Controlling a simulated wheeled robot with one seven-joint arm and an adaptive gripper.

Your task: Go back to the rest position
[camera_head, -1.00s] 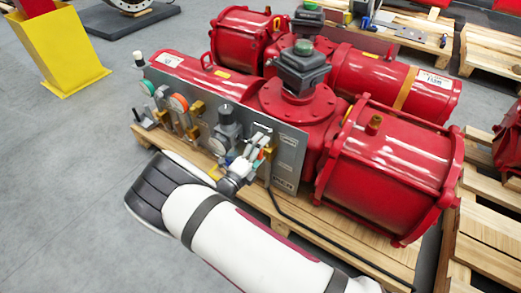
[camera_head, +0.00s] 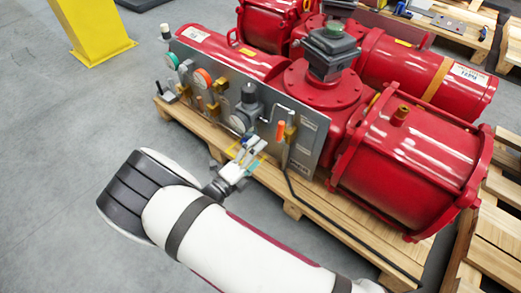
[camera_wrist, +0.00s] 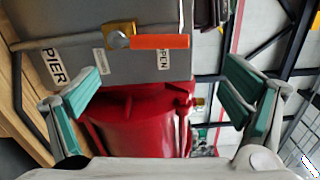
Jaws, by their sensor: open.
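My gripper (camera_head: 248,157) is in front of the panel of the red valve actuator (camera_head: 325,85), a little below the panel's lower right part. In the wrist view my gripper (camera_wrist: 160,105) is open, with its two green-padded fingers wide apart and nothing between them. The grey control panel (camera_head: 265,100) carries gauges, brass fittings and an orange-handled valve (camera_head: 281,131). In the wrist view the orange handle (camera_wrist: 160,41) lies beyond the fingertips, apart from them, on a brass fitting, between printed labels.
The actuator stands on a wooden pallet (camera_head: 335,215). A black cable (camera_head: 320,212) runs along the pallet's front. More pallets (camera_head: 490,262) stand at the right. A yellow stand (camera_head: 92,30) is at the upper left. The grey floor at the left (camera_head: 60,110) is clear.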

